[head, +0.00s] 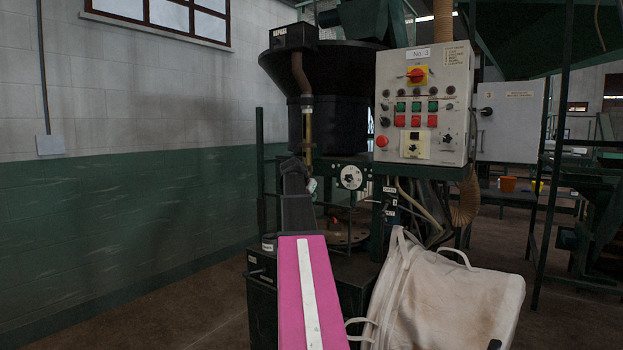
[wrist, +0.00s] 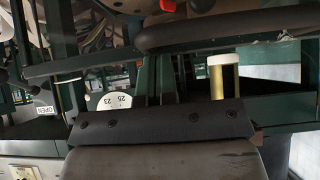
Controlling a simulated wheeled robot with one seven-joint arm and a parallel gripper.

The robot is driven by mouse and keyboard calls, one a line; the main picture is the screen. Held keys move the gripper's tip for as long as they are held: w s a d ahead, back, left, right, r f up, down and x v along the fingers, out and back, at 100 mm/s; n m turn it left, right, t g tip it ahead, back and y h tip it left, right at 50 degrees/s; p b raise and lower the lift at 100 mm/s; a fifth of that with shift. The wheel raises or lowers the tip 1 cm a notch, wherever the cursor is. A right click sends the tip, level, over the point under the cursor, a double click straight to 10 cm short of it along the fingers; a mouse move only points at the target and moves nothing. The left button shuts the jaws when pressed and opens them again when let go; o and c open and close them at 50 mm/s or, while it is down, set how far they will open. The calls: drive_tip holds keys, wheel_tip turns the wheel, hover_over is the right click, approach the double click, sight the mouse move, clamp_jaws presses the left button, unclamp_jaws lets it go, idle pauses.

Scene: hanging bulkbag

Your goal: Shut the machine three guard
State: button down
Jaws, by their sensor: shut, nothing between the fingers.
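The machine with the number 3 panel (head: 421,103) stands ahead in the head view. No part is clearly marked as its guard; a dark rounded bar (wrist: 215,30) crosses the upper wrist view and may belong to it. A white dial shows in the head view (head: 351,177) and in the wrist view (wrist: 115,101), close to my gripper. My gripper (wrist: 166,75) appears as narrow dark fingers, together and empty, above a bolted bracket in the wrist view. In the head view my arm reaches toward the machine below the hopper and hides part of it. Contact with the bar cannot be told.

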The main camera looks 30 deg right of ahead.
wheel_tip(320, 180, down, 4)
drive_tip(key=shift+f, duration=0.25)
drive_tip(key=shift+s+f, duration=0.1)
idle(0.4)
drive_tip(key=w+d+r+v, duration=0.1)
drive_tip(key=d+r+v, duration=0.1)
drive_tip(key=v, duration=1.1)
drive_tip(key=shift+r, duration=0.3)
